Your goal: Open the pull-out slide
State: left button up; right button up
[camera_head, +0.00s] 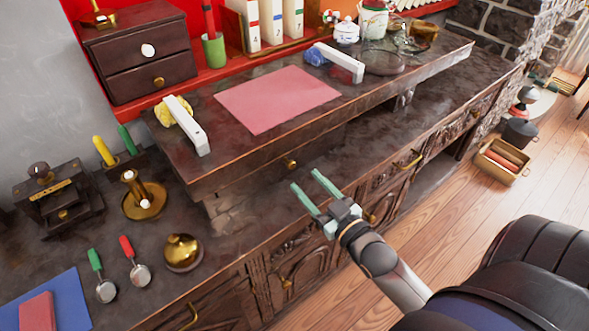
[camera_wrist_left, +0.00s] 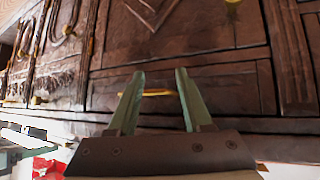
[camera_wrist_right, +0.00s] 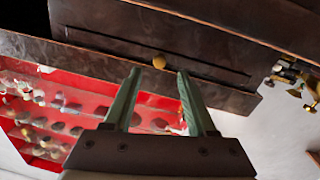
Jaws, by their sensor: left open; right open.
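A narrow dark wooden panel, which looks like the pull-out slide (camera_wrist_right: 205,68), is set flush in the front of the raised desk shelf. Its small round brass knob (camera_head: 290,164) shows in the head view below the shelf top. My right gripper (camera_head: 308,180) is open and empty, in front of the knob and just to its right. In the right wrist view the knob (camera_wrist_right: 159,61) appears between and just past the fingertips, with no contact visible. My left gripper (camera_wrist_left: 154,73) is open and empty, facing a cabinet front with a brass handle (camera_wrist_left: 145,93); the head view does not show it.
The raised shelf carries a pink mat (camera_head: 277,98) and two white bars (camera_head: 187,125) (camera_head: 340,62). A brass candle holder (camera_head: 144,200), a brass round pot (camera_head: 183,252) and two spoons stand left on the lower desktop. A box (camera_head: 502,160) is on the floor at right.

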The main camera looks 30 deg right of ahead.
aim_at(292, 168)
jog(key=shift+w+b, duration=0.3)
jog(key=shift+w, duration=2.8)
jog(key=shift+c, duration=0.3)
grip_shut()
